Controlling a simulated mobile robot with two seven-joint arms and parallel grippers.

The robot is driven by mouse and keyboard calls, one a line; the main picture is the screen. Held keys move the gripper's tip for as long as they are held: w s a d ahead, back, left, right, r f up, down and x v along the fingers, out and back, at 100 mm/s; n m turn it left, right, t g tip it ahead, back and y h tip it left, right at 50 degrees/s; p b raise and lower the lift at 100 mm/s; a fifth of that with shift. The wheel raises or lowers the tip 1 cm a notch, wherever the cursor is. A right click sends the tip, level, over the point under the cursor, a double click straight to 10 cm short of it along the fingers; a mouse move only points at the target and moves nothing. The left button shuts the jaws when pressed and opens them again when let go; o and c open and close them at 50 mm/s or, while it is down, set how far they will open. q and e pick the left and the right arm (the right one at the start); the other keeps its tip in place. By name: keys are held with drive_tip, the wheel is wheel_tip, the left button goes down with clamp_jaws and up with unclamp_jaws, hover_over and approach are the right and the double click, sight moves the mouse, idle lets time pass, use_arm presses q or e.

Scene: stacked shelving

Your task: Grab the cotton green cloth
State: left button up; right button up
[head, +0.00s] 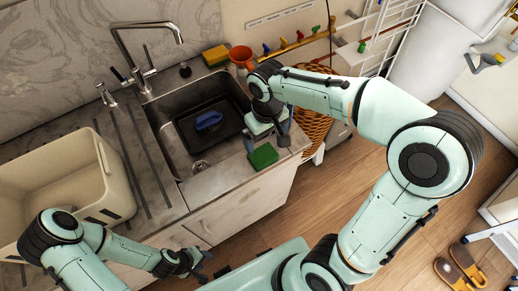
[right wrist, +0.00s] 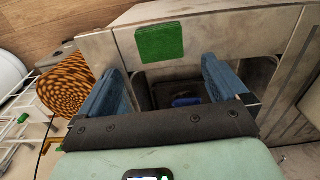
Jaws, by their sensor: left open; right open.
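The green cloth (head: 264,157) is a small flat green square on the counter's front edge, before the sink. It also shows in the right wrist view (right wrist: 160,42), beyond and between my fingertips. My right gripper (head: 267,142) is open and empty just above the cloth's sink side, with a finger to either side. The right wrist view shows its two blue fingers (right wrist: 165,68) spread apart and clear of the cloth. My left gripper (head: 200,264) is low at the counter's front, away from the cloth; its fingers look apart and empty.
A sink (head: 163,118) holds a dark tray (head: 190,131) with a blue item (head: 208,121). A beige bin (head: 85,150) stands on the left counter. A faucet (head: 148,26), a sponge (head: 215,56) and an orange cup (head: 241,55) are behind. A wicker basket (head: 313,125) is at the right.

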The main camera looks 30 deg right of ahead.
hover_over(265, 156)
drive_tip(key=s, duration=0.1)
drive_tip(key=f, duration=0.5)
drive_tip(key=shift+a+f, duration=0.15)
drive_tip(key=shift+a, duration=0.05)
drive_tip(key=f, duration=0.4)
drive_tip(key=w+f, duration=0.1)
drive_tip(key=f, duration=0.1)
drive_tip(key=shift+d+f, duration=0.1)
drive_tip(key=shift+f, duration=0.1)
drive_tip(key=shift+s, duration=0.1)
drive_tip(key=c, duration=0.8)
